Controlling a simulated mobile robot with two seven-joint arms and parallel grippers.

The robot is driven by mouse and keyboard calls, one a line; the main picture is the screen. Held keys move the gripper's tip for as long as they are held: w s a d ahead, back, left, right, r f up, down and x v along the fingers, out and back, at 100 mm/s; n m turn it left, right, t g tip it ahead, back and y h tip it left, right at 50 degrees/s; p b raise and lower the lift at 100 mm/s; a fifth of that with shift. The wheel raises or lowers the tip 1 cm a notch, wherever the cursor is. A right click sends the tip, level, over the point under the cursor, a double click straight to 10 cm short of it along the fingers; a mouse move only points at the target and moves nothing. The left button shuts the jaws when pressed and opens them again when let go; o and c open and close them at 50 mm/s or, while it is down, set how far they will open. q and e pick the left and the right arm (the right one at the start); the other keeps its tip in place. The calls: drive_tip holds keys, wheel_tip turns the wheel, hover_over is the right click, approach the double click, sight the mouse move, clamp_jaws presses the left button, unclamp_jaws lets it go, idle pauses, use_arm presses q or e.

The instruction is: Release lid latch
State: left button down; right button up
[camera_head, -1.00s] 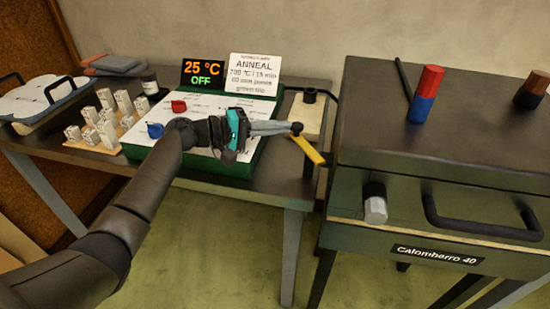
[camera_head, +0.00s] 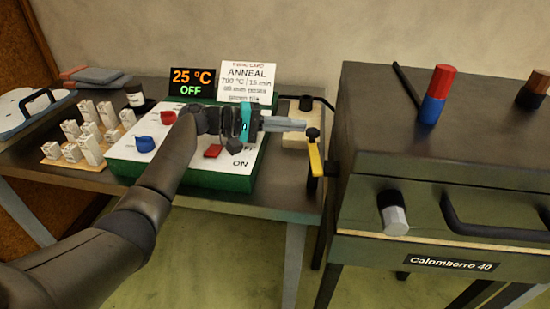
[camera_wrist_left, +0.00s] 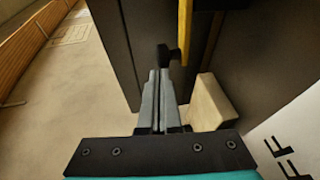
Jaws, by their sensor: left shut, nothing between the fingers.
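The lid latch appears to be the yellow lever (camera_head: 315,158) with a black knob (camera_head: 312,133), at the left side of the dark kiln (camera_head: 400,190). In the head view the lever runs nearly straight toward the front, beside a small dark block on the kiln. My left gripper (camera_head: 304,125) is shut and empty, its tips just left of the knob. In the left wrist view the shut gripper (camera_wrist_left: 160,75) points at the knob (camera_wrist_left: 165,55), with the yellow lever (camera_wrist_left: 184,35) beyond. I cannot tell whether the tips touch the knob. My right gripper is not in view.
A control box (camera_head: 190,178) with knobs and a red switch lies under my left wrist. A pale block (camera_head: 296,140) sits behind the fingers. The kiln carries a front handle (camera_head: 490,225) and a red-blue cylinder (camera_head: 436,95). White pieces (camera_head: 90,145) stand at left.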

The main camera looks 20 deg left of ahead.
use_arm(q)
drive_tip(key=shift+w+d+f, duration=0.25)
drive_tip(key=shift+d+f, duration=0.05)
drive_tip(key=shift+f, duration=0.1)
idle(0.5)
